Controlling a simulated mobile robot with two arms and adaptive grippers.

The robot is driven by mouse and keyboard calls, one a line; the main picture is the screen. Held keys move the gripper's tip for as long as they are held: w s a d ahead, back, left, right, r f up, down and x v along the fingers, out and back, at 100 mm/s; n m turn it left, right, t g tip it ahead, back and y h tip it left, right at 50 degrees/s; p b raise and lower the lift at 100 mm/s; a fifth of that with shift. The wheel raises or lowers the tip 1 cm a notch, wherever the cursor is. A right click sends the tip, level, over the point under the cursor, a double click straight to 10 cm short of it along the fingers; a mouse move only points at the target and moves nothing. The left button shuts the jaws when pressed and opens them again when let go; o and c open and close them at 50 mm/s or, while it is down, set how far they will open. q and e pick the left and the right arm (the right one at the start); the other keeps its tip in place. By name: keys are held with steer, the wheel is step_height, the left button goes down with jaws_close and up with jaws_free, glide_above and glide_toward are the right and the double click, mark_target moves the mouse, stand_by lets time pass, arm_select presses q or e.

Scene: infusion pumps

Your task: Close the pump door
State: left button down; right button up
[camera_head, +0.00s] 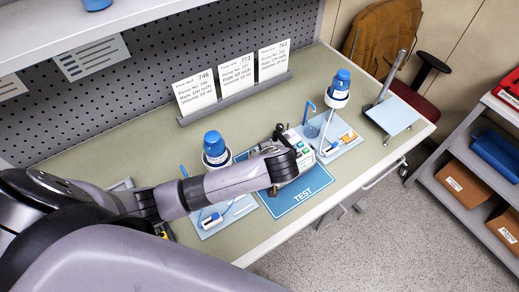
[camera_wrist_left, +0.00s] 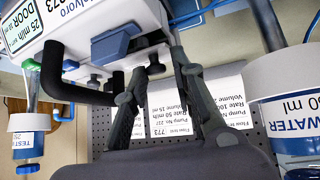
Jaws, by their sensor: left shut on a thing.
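The white pump (camera_head: 304,157) stands at the back of the blue TEST mat (camera_head: 300,193), partly covered by my left gripper. In the left wrist view the pump (camera_wrist_left: 22,65) fills the upper left, with a display reading "25 ml/h" and "DOOR", a blue latch-like part (camera_wrist_left: 115,42) and a dark bent bar (camera_wrist_left: 62,92). My left gripper (camera_head: 284,155) is at the pump; its two dark fingers (camera_wrist_left: 167,62) reach the pump's edge in the wrist view. It is shut on part of the pump; which part is unclear. How far the door stands open is hidden. My right gripper is not in view.
Blue-capped bottles stand left (camera_head: 214,146) and right (camera_head: 338,88) of the pump, with syringes on pale trays nearby. Cards (camera_head: 238,76) stand in a rack behind. The bench's front edge is close to the mat. A shelf cart (camera_head: 470,170) stands right.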

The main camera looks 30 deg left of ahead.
arm_select(q)
steer(key=shift+s+d+f+t+y, duration=0.2)
steer(key=shift+f+t+y, duration=0.15)
steer(key=shift+y, duration=0.15)
steer(key=c, duration=1.5)
jaws_free()
steer(key=shift+a, duration=0.1)
steer(key=v, duration=1.2)
steer(key=shift+f, duration=0.1)
